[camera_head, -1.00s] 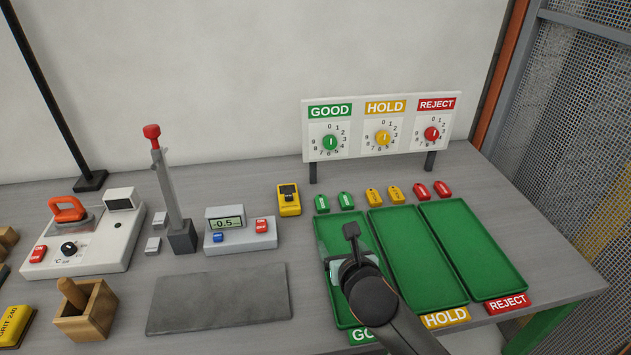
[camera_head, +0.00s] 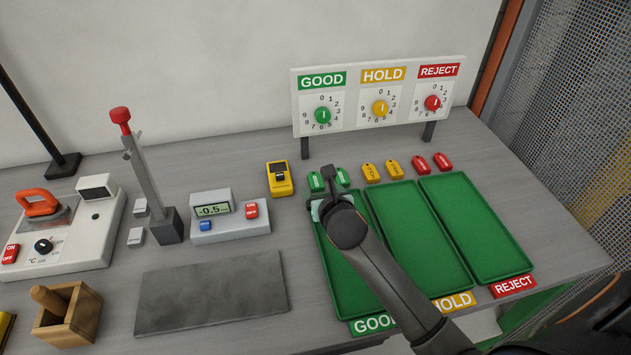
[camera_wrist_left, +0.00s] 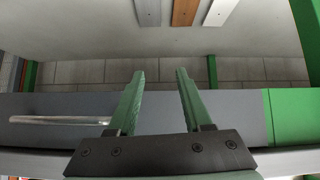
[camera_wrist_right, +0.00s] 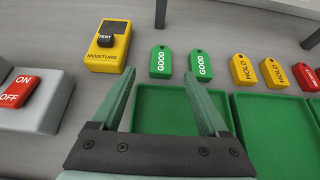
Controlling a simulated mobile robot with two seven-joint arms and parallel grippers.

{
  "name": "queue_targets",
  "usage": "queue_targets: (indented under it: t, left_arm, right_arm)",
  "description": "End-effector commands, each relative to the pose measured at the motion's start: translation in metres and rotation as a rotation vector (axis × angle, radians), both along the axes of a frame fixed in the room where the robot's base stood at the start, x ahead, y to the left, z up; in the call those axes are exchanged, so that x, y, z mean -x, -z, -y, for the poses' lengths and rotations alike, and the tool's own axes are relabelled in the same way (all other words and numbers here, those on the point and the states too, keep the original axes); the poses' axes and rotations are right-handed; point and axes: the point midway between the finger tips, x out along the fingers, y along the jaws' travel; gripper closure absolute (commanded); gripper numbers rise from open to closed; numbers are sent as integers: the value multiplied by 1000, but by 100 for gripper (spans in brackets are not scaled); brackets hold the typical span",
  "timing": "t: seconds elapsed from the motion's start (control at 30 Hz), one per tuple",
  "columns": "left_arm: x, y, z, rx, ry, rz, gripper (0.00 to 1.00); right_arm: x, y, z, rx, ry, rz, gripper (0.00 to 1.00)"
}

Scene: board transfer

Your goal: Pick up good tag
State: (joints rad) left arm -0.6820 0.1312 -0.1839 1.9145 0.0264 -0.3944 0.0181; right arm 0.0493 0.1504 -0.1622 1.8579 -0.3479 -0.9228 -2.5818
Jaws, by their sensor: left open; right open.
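Two green GOOD tags lie side by side on the table behind the green GOOD tray (camera_head: 350,285). My left gripper (camera_wrist_left: 160,75) is open and empty, away from the tags, facing a table edge and the floor.
Yellow HOLD tags (camera_head: 371,172) and red REJECT tags (camera_head: 419,163) lie to the right. A yellow moisture meter (camera_head: 279,180) lies left of the GOOD tags. The dial board (camera_head: 380,97) stands behind on posts. The HOLD tray (camera_head: 425,240) and REJECT tray (camera_head: 480,230) look empty.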

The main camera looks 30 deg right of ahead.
Motion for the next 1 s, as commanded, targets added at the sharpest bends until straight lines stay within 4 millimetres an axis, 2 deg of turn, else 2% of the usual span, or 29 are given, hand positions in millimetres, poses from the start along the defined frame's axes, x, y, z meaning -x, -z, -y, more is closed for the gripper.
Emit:
queue_targets:
  t: [0.5,0.8,1.0]
  left_arm:
    - [-1,-2,0,0,1,2,50]
    - [-1,-2,0,0,1,3,50]
    - [-2,-2,0,0,1,3,50]
  right_arm:
    - [-43,22,13,-2,0,1,22]
    - [-45,24,14,-1,0,0,22]
    - [-45,24,14,-1,0,0,44]
